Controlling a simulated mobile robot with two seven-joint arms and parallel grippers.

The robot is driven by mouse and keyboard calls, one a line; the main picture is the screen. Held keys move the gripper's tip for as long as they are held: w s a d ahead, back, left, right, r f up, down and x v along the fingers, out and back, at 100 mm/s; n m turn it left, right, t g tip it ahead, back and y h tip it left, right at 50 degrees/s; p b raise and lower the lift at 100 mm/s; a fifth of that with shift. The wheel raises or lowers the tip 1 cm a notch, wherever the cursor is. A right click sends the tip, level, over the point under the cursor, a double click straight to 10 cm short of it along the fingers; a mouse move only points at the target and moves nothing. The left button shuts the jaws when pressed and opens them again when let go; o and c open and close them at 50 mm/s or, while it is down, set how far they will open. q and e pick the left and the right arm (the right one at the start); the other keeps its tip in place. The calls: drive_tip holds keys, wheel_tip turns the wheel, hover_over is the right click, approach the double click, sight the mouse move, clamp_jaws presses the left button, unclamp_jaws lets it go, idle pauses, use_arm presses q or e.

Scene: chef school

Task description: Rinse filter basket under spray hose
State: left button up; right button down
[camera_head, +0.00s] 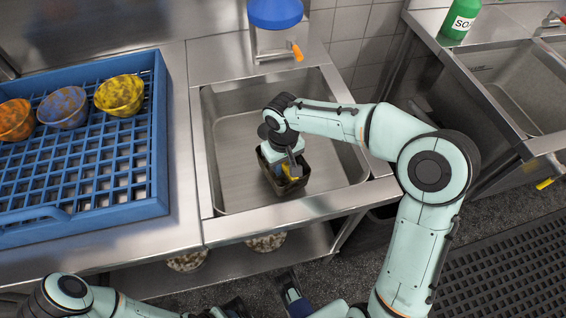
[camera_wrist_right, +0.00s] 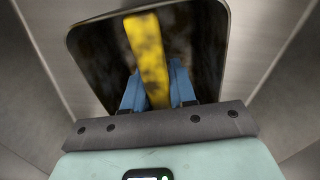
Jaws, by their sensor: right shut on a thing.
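The filter basket (camera_head: 267,155) is a dark, boxy container with a yellow, dirt-smudged handle. It is down in the metal sink basin (camera_head: 225,180), right of the basin's middle. My right gripper (camera_head: 290,172) reaches down from above and is shut on the handle. In the right wrist view the blue fingers (camera_wrist_right: 152,95) flank the yellow handle (camera_wrist_right: 148,55), with the dark, stained basket interior (camera_wrist_right: 100,50) behind it. Whether the basket touches the basin floor is unclear. My left arm (camera_head: 70,292) shows at the bottom left; its gripper's opening cannot be made out. I cannot identify a spray hose for certain.
A blue-topped fixture (camera_head: 275,14) with an orange lever (camera_head: 297,51) stands behind the basin. A blue rack (camera_head: 110,208) with three stained bowls (camera_head: 119,95) is on the left counter. A green soap bottle (camera_head: 459,20) stands by a second sink (camera_head: 520,85) at right.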

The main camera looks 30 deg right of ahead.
drive_tip(key=shift+w+f, duration=0.1)
drive_tip(key=shift+f, duration=0.15)
drive_tip(key=c, duration=0.8)
unclamp_jaws()
drive_tip(key=shift+c, duration=0.2)
wheel_tip(320, 180, up, 12)
drive_tip(key=shift+r+p, duration=0.1)
drive_tip(key=shift+p, duration=1.1)
drive_tip(key=shift+r, duration=0.6)
